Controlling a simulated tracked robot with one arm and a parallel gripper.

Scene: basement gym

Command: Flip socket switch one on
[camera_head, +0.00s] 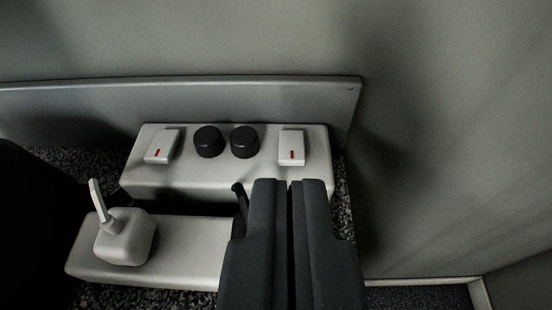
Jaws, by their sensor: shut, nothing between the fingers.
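A pale box-shaped panel (225,179) stands against the back wall. On its top are two white rocker switches, a left switch (162,146) and a right switch (291,147), each with a small red mark. I cannot tell which one is switch one. Two round black knobs (208,141) sit between them. My gripper (288,184) is shut and empty. Its dark fingers reach up from the bottom of the picture, and their tips appear just below the right switch, over the panel's front. I cannot tell whether they touch it. The gripper hides the panel's lower front right.
A second pale block (185,257) lies in front at the left, carrying a squarish white piece with a lever (124,235). A grey backsplash (250,98) runs behind the panel. A bare wall (450,140) rises at the right. A dark shape fills the left edge.

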